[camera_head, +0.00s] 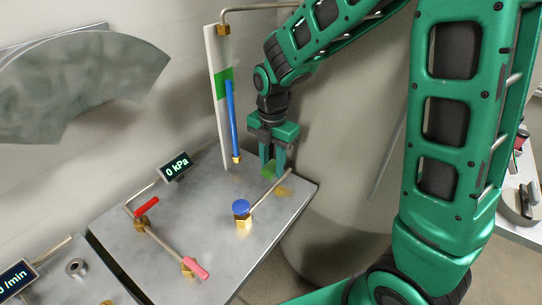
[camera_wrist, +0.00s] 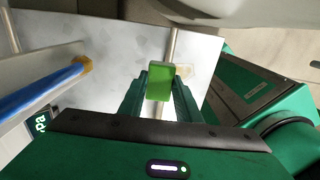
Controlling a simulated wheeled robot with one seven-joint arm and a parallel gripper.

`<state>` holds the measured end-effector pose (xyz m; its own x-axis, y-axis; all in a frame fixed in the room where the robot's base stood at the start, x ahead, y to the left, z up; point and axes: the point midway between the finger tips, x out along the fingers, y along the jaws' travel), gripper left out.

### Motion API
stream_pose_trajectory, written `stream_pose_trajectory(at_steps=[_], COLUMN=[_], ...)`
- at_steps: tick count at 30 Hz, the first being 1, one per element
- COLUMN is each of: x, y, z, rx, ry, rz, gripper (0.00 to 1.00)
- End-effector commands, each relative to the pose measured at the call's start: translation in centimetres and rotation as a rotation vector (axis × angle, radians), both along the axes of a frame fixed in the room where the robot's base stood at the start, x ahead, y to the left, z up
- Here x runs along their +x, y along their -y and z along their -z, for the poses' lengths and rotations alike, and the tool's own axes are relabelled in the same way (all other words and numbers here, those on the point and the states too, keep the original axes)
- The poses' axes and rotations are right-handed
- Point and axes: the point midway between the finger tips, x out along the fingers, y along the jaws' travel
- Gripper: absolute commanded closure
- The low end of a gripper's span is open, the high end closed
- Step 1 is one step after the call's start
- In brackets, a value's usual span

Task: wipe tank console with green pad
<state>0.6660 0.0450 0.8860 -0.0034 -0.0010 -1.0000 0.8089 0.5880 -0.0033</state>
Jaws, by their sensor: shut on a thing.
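The green pad (camera_wrist: 159,80) is held between the fingertips of my gripper (camera_wrist: 160,92). In the head view the pad (camera_head: 268,167) shows as a small green piece below my gripper (camera_head: 273,158). My gripper is shut on it, over the far right part of the tank console (camera_head: 205,200), a grey metal top. A yellow-brown stain (camera_head: 284,191) lies on the console near its right corner, just below and right of the pad. I cannot tell whether the pad touches the surface.
A pipe with a blue knob (camera_head: 241,206), a red-handled valve (camera_head: 146,207), a pink-ended lever (camera_head: 196,268) and a 0 kPa display (camera_head: 175,165) stand on the console. An upright white panel (camera_head: 217,110) with a blue tube (camera_head: 232,120) rises left of my gripper.

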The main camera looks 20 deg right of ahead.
Motion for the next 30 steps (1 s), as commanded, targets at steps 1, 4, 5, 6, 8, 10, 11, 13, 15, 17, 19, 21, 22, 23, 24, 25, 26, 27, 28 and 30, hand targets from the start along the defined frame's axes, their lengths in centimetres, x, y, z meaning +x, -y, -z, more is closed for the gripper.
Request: stream_pose_trajectory(at_steps=[1, 4, 5, 6, 8, 10, 11, 13, 15, 17, 19, 21, 22, 23, 24, 25, 26, 27, 28, 30], x=[0.0, 0.1, 0.1, 0.1, 0.0, 0.0, 0.0, 0.0, 0.0, 0.0, 0.0, 0.0, 0.0, 0.0, -0.1, -0.1, -0.1, -0.1, -0.1, -0.1], y=[0.0, -0.1, -0.1, -0.2, -0.3, -0.4, -0.4, -0.5, -0.6, -0.6, -0.7, -0.8, -0.8, -0.8, -0.8, -0.8, -0.8, -0.8, -0.7, -0.7], z=[-0.5, -1.4, -1.7, -2.0, -2.4, -2.7, -2.7, -2.8, -2.8, -2.8, -2.8, -2.8, -2.8, -2.8, -2.8, -2.8, -2.8, -2.8, -2.8, -2.8], rx=[0.001, 0.001, 0.001, 0.0, 0.001, 0.001, 0.001, 0.0, 0.0, 0.0, 0.0, 0.0, 0.0, 0.0, 0.0, 0.0, 0.0, 0.0, 0.0, 0.0], ry=[0.003, 0.003, 0.003, 0.002, 0.002, 0.001, 0.001, 0.0, 0.0, 0.0, 0.0, 0.0, 0.0, 0.0, 0.0, 0.0, 0.0, 0.0, 0.0, 0.0], rz=[0.0, -0.001, -0.002, -0.003, -0.004, -0.006, -0.007, -0.008, -0.009, -0.01, -0.011, -0.012, -0.012, -0.012, -0.012, -0.012, -0.012, -0.012, -0.012, -0.012], gripper=[0.94, 0.94, 0.94, 0.94, 0.94, 0.94, 0.94, 0.94, 0.94, 0.94, 0.94, 0.94, 0.94, 0.94, 0.94, 0.94, 0.94, 0.94, 0.94, 0.94])
